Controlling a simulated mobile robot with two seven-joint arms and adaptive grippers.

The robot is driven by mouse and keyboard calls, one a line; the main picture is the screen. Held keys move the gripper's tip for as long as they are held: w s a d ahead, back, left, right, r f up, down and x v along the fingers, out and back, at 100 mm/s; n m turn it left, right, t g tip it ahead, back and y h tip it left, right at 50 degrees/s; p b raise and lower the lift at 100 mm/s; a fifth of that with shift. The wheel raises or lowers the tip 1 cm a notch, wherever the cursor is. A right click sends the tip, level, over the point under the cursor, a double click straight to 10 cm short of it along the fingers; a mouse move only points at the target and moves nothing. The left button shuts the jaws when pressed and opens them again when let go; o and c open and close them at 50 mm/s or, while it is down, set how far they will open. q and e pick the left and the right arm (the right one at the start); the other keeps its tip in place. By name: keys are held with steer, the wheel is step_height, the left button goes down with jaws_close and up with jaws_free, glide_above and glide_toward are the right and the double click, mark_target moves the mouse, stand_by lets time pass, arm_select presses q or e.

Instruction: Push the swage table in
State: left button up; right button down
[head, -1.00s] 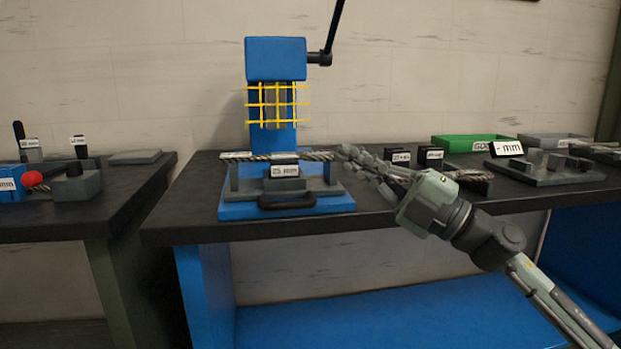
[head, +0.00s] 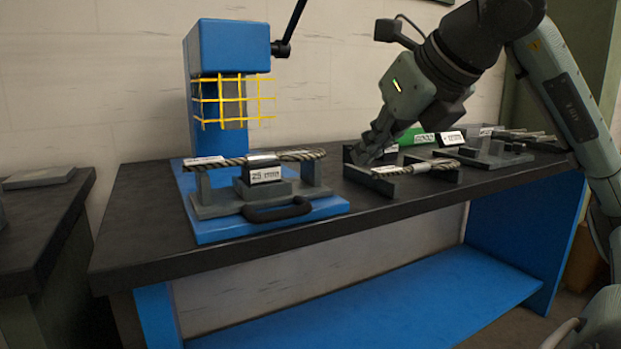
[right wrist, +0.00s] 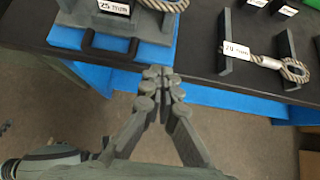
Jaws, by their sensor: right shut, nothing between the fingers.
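The swage table (head: 222,207) is a grey sliding plate with two uprights and a dark front handle (head: 278,212). It sits on a blue base (head: 240,229) in front of the blue press (head: 233,48). A wire rope (head: 300,155) lies across its uprights, above a block labelled 25 mm. My right gripper (head: 366,154) is shut and empty, pointing down, to the right of the swage table. In the right wrist view its fingertips (right wrist: 160,73) appear by the bench's front edge, right of the handle (right wrist: 82,42), apart from it. My left gripper is out of view.
A yellow guard (head: 232,100) covers the press opening, with a dark lever above. Right of the swage table, a grey holder (head: 385,184) carries another rope piece. A green bin (head: 408,136) stands farther back. The floor in front of the bench looks clear.

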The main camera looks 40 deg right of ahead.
steer(key=shift+s+d, duration=0.1)
steer(key=shift+s, duration=0.05)
glide_toward(318, 186)
step_height(318, 186, down, 4)
steer(key=w, duration=0.2)
steer(key=w+p, duration=0.1)
steer(key=w, duration=0.1)
steer(key=shift+w+d, duration=0.1)
steer(key=shift+d, duration=0.3)
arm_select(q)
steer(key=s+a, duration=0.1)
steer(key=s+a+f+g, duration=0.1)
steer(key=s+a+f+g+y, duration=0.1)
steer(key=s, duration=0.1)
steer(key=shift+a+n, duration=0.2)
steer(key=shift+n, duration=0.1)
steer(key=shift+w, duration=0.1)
